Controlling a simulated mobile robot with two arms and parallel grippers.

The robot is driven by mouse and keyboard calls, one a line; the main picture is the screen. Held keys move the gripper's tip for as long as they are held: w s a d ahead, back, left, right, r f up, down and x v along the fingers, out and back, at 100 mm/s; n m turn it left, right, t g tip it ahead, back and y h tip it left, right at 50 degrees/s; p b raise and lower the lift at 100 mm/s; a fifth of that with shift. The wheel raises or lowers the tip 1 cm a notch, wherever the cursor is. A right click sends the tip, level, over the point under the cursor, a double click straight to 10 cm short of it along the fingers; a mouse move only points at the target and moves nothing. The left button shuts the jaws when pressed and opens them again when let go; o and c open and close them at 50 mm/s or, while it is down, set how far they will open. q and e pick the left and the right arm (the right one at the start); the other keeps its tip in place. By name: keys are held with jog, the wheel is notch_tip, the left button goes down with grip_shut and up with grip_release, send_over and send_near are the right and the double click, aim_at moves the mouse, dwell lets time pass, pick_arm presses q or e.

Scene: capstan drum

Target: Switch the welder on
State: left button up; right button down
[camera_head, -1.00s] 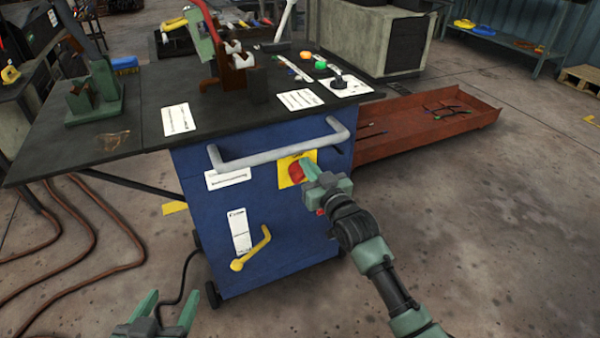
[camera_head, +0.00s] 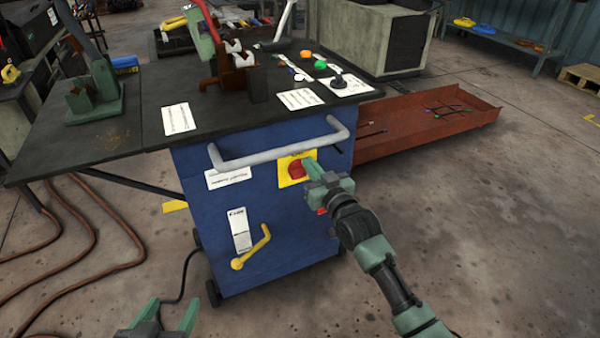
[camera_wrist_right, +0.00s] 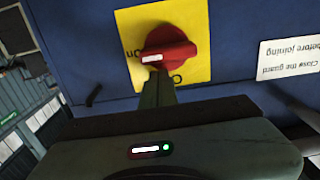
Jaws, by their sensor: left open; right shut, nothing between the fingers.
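The welder is a blue cabinet (camera_head: 265,200) with a dark top and a grey handle bar. A red rotary switch (camera_head: 296,169) sits on a yellow plate (camera_head: 285,180) on its front. In the right wrist view the red switch (camera_wrist_right: 168,48) has a white mark on its left end, beside partly hidden lettering on the yellow plate (camera_wrist_right: 128,22). My right gripper (camera_head: 310,164) is shut and empty, its tips at the switch's edge; whether they touch cannot be told. In the wrist view the fingertips (camera_wrist_right: 157,78) are just below the knob. My left gripper (camera_head: 164,308) is open, low and away from the cabinet.
A yellow crank handle (camera_head: 252,247) is lower on the cabinet front. The grey handle bar (camera_head: 280,155) runs above the switch. A red tray (camera_head: 430,122) lies behind right. Brown cables (camera_head: 75,240) lie left.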

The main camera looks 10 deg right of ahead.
pick_arm(q)
jog(key=shift+a+r, duration=0.1)
jog(key=shift+r, duration=0.05)
jog(key=s+a+f+g+y+p, duration=0.1)
jog(key=s+a+f+g+p, duration=0.1)
jog(key=s, duration=0.5)
jog(key=s+a+f+g+y+p, duration=0.1)
jog(key=s+a+f+g+p, duration=0.1)
jog(key=s+f+g, duration=0.3)
jog(key=shift+s+a+g+p, duration=0.3)
jog(key=shift+s+g+p, duration=0.45)
jog(key=shift+s+g, duration=0.15)
pick_arm(e)
jog(key=s+d, duration=0.1)
jog(key=s, duration=0.7)
jog(key=shift+d, duration=0.3)
dwell(0.9)
